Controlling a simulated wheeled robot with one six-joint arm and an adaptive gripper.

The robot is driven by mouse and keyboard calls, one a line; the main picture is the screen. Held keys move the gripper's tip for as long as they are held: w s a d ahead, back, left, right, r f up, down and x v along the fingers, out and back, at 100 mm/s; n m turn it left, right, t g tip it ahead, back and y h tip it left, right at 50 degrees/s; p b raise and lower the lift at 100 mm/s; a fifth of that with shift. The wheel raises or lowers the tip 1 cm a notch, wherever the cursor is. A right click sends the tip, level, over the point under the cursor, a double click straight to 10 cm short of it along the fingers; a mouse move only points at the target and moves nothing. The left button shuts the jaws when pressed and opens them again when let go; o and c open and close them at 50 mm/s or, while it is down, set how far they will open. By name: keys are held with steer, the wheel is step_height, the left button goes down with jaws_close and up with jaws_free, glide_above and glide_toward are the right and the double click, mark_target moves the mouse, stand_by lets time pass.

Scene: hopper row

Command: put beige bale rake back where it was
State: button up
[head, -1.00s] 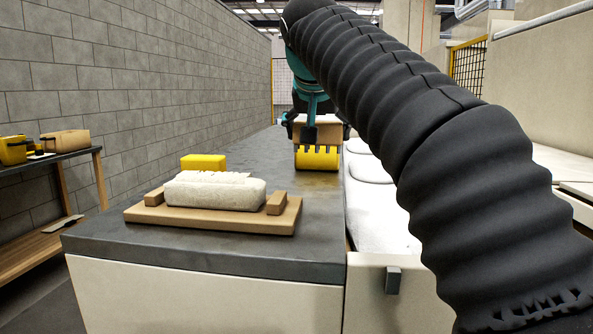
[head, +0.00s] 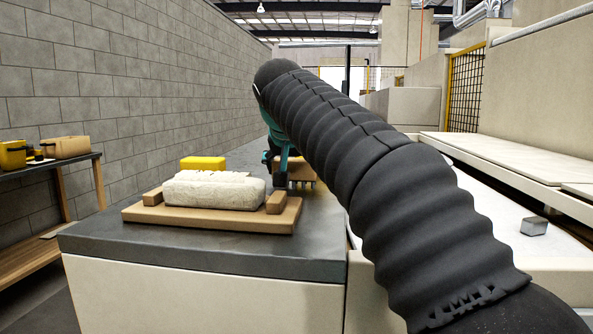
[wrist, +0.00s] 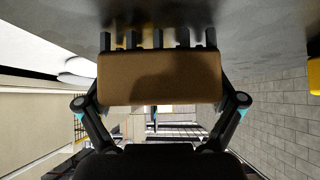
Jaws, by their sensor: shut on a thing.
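The beige bale rake is a tan block (wrist: 160,78) with a row of dark teeth, filling the middle of the wrist view. My gripper (wrist: 160,92) is shut on its two ends. In the head view the rake (head: 302,173) is behind and right of the bale tray, teeth down, over the dark counter. My gripper (head: 280,165) is partly hidden there by my arm. Whether the teeth touch the counter I cannot tell. A pale bale (head: 213,190) lies on a wooden tray (head: 180,218) between two wooden blocks.
A yellow block (head: 203,162) stands behind the bale on the dark counter (head: 200,252). Yellow also shows behind the teeth in the wrist view. A side shelf (head: 45,166) at left holds yellow and tan items. A grey block wall runs along the left. A small metal block (head: 534,226) is at right.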

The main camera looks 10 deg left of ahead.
steer(key=shift+f, duration=0.1)
steer(key=o, duration=0.9)
steer(key=shift+r, duration=0.25)
steer(key=p+v, duration=0.1)
steer(key=v, duration=1.1)
steer(key=shift+f+p, duration=0.1)
steer(key=shift+p, duration=0.2)
